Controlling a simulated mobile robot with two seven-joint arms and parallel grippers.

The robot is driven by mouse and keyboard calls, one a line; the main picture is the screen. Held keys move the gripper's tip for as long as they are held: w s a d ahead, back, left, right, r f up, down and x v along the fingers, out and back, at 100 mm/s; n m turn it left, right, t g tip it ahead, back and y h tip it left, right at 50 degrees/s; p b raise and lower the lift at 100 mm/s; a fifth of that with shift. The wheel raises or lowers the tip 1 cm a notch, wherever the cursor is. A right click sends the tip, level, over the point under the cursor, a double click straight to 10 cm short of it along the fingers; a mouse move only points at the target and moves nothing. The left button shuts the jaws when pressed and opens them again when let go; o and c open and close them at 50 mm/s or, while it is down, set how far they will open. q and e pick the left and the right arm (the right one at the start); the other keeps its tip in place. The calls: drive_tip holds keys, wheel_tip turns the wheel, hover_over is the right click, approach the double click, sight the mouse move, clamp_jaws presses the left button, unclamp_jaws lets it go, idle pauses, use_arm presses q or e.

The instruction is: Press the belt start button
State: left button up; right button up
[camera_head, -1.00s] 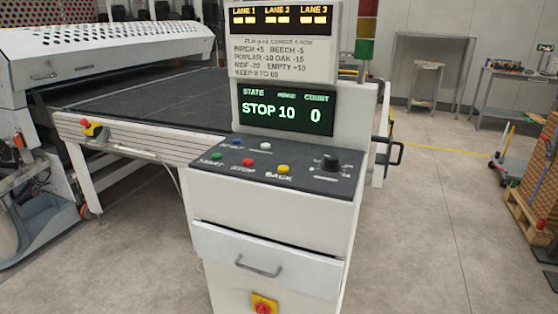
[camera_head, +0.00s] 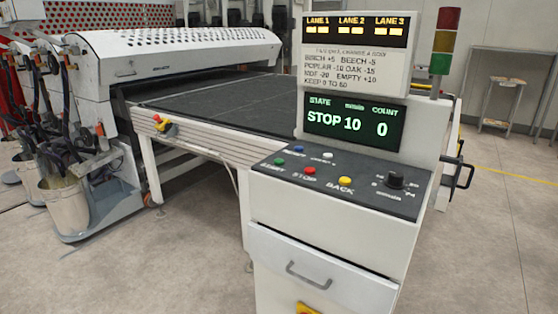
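The control console (camera_head: 330,240) stands in the middle right. Its sloped dark panel (camera_head: 335,189) carries a green button (camera_head: 279,161) with a label below it that seems to read START. A red button (camera_head: 309,170) is marked STOP and a yellow button (camera_head: 345,181) is marked BACK. A blue button (camera_head: 298,149) and a white button (camera_head: 327,155) sit in the row behind. A black knob (camera_head: 395,180) is at the right. The display (camera_head: 350,124) reads STOP 10 and count 0. Neither of my grippers is in view.
The belt table (camera_head: 230,100) runs behind the console to the white coater (camera_head: 180,52). A red emergency knob (camera_head: 157,118) sits on its side rail. A bucket (camera_head: 65,202) with hoses stands at left. Floor is open at lower left and right.

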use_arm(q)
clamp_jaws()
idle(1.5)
